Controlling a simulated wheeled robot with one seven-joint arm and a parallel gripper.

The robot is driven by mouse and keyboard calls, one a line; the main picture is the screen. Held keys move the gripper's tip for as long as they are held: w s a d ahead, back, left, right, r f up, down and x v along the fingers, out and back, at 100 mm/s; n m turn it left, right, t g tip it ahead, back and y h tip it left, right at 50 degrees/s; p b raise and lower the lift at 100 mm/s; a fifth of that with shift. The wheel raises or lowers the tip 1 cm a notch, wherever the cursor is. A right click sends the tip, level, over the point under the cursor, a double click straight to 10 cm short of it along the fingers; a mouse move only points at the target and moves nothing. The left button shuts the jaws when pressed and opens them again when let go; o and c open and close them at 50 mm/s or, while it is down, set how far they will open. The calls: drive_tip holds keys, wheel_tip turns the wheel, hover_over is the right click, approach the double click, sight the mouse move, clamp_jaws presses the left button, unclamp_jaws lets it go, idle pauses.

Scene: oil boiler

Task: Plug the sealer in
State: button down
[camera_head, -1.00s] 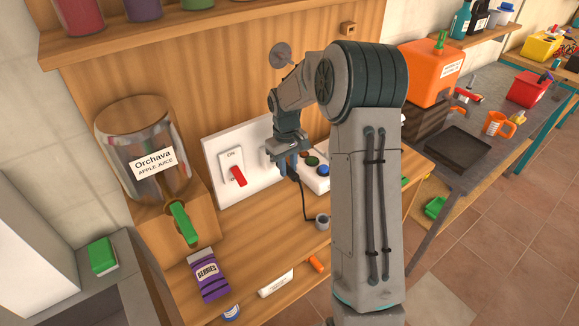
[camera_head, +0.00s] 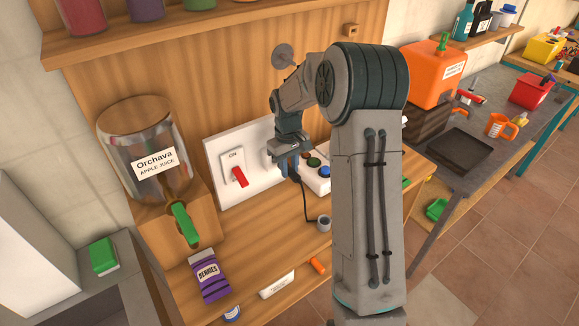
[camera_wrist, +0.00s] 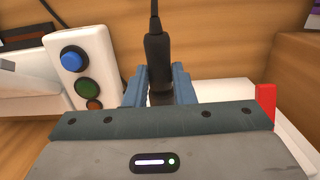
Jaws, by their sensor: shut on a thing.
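My gripper (camera_head: 291,160) is in front of the white wall panel. In the wrist view my gripper (camera_wrist: 158,92) is shut on a black plug (camera_wrist: 157,50) with a cord running off the top edge. In the head view the cord (camera_head: 305,203) hangs below the gripper to the shelf.
A red switch (camera_head: 240,177) marked ON is left of the gripper. A juice dispenser (camera_head: 153,158) stands further left.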

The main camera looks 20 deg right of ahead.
drive_tip(key=shift+w+a, duration=0.1)
drive_tip(key=shift+w, duration=0.2)
drive_tip(key=shift+w+a+p, duration=0.25)
drive_tip(key=shift+w, duration=0.55)
drive_tip(key=shift+w+a+p, duration=0.2)
drive_tip(key=shift+w+a, duration=0.05)
drive_tip(key=shift+w, duration=0.5)
drive_tip(key=c, duration=1.1)
unclamp_jaws()
drive_tip(key=shift+c, duration=0.2)
wheel_tip(320, 180, up, 14)
drive_tip(key=b, duration=0.2)
drive_tip(key=shift+w, duration=0.35)
drive_tip(key=shift+a+f, duration=0.1)
